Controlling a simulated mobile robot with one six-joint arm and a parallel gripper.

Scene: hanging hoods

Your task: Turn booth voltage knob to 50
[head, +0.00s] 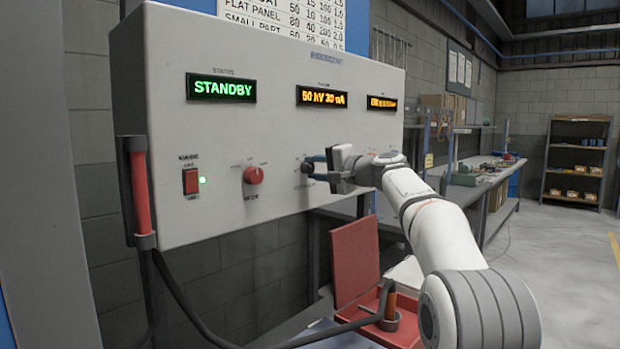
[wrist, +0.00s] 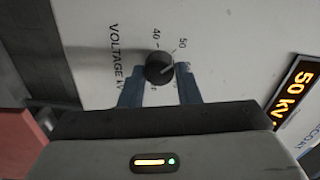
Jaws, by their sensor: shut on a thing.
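The dark voltage knob (wrist: 159,66) sits on the grey panel above the words VOLTAGE kV, with 40 and 50 printed around it; other marks are partly covered by the fingers. A pale pointer line shows on the knob, but its exact mark is hard to read. My gripper (head: 318,168) is at the knob, also seen in the head view (head: 306,168), and is shut on it with the two blue fingers on either side. The orange display (head: 321,97) reads 50 kV 30 with a blurred unit.
An open red case (head: 356,262) stands below.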

